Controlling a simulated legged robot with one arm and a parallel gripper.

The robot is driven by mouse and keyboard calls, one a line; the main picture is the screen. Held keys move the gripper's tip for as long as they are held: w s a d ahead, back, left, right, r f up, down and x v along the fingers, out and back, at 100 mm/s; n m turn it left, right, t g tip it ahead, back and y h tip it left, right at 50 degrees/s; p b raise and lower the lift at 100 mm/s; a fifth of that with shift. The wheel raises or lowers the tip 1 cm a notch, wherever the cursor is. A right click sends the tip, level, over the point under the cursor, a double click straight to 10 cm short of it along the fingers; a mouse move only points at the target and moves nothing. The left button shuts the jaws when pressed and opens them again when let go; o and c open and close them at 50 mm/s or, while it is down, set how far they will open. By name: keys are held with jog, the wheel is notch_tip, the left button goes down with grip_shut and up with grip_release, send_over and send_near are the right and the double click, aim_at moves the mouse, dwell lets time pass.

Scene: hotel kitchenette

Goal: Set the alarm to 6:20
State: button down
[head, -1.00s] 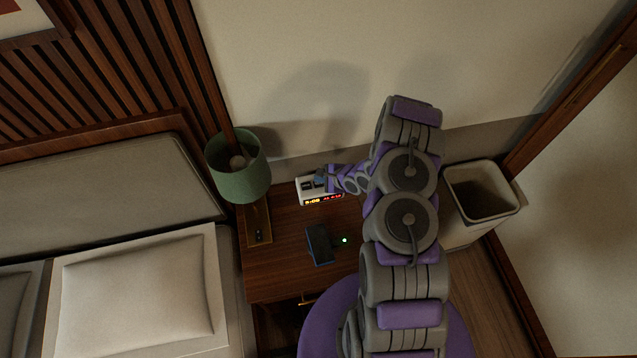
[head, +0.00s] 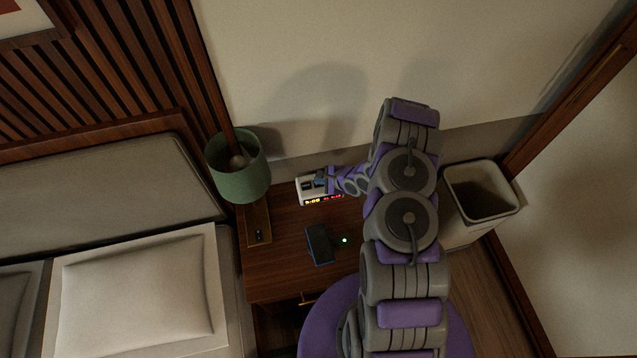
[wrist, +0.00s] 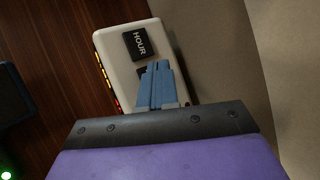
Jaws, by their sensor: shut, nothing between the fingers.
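The white alarm clock (head: 307,197) stands at the back of the wooden nightstand in the head view. Its front shows a yellow readout, which looks like 5:00 or similar but is too small to be sure, and a red readout that I cannot read. In the wrist view the clock (wrist: 117,72) has a black button marked HOUR (wrist: 139,45) on top. My gripper (wrist: 157,68) is shut and empty, its blue fingertips over the clock's top just beside the HOUR button. The fingers cover part of another dark button; contact cannot be told. My gripper also shows in the head view (head: 319,180).
A green lamp (head: 240,176) stands left of the clock. A dark device (head: 320,245) with a green light lies in front on the nightstand (head: 275,270). A bin (head: 481,190) stands right, the bed with its pillow (head: 140,295) left. The wall is close behind the clock.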

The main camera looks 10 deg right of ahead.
jog(key=shift+f, duration=0.3)
jog(key=shift+r, duration=0.2)
dwell(0.4)
jog(key=shift+r+p, duration=0.3)
jog(key=shift+r, duration=0.3)
jog(key=shift+r, duration=0.1)
jog(key=shift+r+p, duration=1.45)
jog(key=shift+r, duration=1)
